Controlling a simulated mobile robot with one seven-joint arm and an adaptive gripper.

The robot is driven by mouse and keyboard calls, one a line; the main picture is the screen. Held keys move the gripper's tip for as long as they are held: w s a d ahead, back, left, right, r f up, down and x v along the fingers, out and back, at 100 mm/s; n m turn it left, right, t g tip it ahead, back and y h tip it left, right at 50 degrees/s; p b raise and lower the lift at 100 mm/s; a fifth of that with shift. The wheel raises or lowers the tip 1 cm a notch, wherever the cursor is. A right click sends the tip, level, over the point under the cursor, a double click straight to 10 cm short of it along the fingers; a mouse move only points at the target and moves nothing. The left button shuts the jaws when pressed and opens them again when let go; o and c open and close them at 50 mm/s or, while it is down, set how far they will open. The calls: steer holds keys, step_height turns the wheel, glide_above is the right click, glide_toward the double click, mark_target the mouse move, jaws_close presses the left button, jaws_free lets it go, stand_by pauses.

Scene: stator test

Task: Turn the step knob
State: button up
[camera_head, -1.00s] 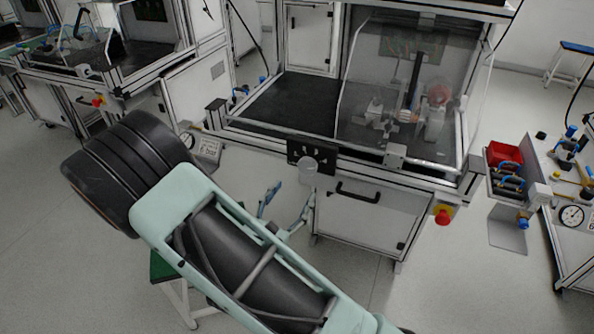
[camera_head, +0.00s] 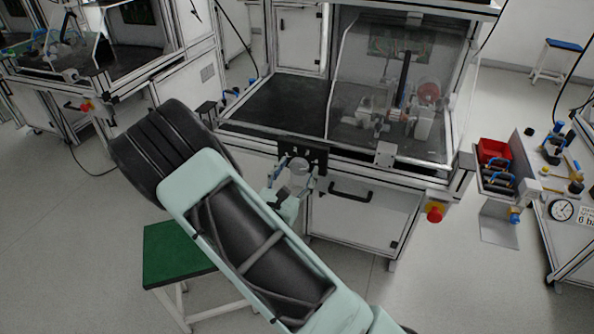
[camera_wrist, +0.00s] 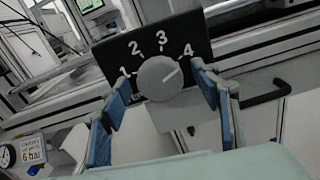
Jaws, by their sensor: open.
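The step knob (camera_wrist: 160,78) is a round grey dial on a black panel (camera_wrist: 118,62) with the white numbers 1 to 4. Its light pointer mark is turned to the upper right, toward the 4. In the head view the panel (camera_head: 319,157) is on the front edge of the test bench, and the knob (camera_head: 299,167) shows in front of it. My gripper (camera_wrist: 161,88) is open, with one blue-padded finger on each side of the knob. I cannot tell whether the fingers touch it. The gripper also shows in the head view (camera_head: 296,172), at the panel.
A drawer handle (camera_head: 350,192) and a red emergency button (camera_head: 434,213) are on the bench front. A green-topped stool (camera_head: 170,250) stands below my arm. A red bin (camera_head: 497,151) and a pressure gauge (camera_head: 562,210) are at the right. Floor is free at the left.

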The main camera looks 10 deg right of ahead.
steer(key=shift+c, duration=0.3)
steer(key=c, duration=1.1)
steer(key=n+p, duration=0.4)
steer(key=shift+r+n, duration=0.15)
steer(key=shift+n, duration=0.15)
steer(key=shift+n+p, duration=1.2)
steer(key=shift+n, duration=0.8)
steer(key=shift+f, duration=0.2)
steer(key=o, duration=1.2)
steer(key=shift+c, duration=0.2)
